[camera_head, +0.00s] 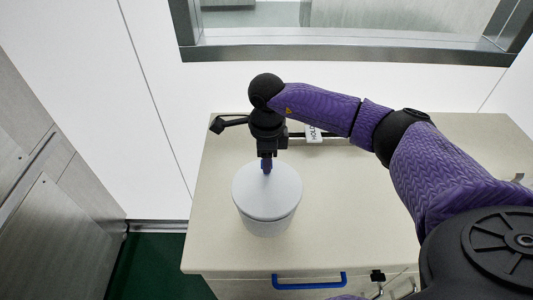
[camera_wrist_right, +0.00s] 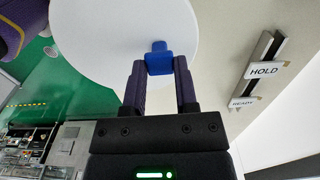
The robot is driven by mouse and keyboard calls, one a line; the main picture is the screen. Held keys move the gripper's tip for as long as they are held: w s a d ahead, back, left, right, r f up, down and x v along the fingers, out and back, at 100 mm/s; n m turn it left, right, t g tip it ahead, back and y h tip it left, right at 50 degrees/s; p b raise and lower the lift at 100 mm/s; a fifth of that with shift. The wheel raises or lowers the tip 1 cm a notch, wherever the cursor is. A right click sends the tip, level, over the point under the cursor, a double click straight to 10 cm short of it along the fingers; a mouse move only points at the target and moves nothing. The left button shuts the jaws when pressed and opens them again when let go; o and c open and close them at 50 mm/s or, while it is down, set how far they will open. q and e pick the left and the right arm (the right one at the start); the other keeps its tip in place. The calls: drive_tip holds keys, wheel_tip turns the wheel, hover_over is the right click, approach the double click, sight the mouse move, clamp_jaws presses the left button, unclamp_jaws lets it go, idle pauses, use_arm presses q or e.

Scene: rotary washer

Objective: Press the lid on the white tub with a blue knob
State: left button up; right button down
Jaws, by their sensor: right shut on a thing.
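The white tub (camera_head: 265,222) stands upright near the left part of the cabinet top. A round white lid (camera_head: 262,195) sits at its top; whether it is fully seated I cannot tell. My right gripper (camera_head: 267,165) points down over the lid's middle. In the right wrist view the gripper (camera_wrist_right: 160,75) is shut on the blue knob (camera_wrist_right: 159,60), with one finger on each side. The lid also shows in the right wrist view (camera_wrist_right: 105,35) and hides the tub there. My left gripper is not in view.
The beige cabinet top (camera_head: 365,225) is clear right of the tub. A rail with a HOLD sign (camera_head: 313,132) and a READY sign (camera_wrist_right: 243,102) lies behind the tub. A blue drawer handle (camera_head: 309,283) is at the front. A window frame (camera_head: 345,53) is at the back.

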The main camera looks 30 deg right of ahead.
drive_tip(key=shift+f, duration=0.25)
idle(0.5)
drive_tip(key=shift+f, duration=0.15)
drive_tip(key=shift+f+b, duration=0.35)
drive_tip(key=shift+b, duration=0.1)
idle(0.5)
drive_tip(key=shift+c, duration=1.5)
unclamp_jaws()
wheel_tip(320, 180, up, 10)
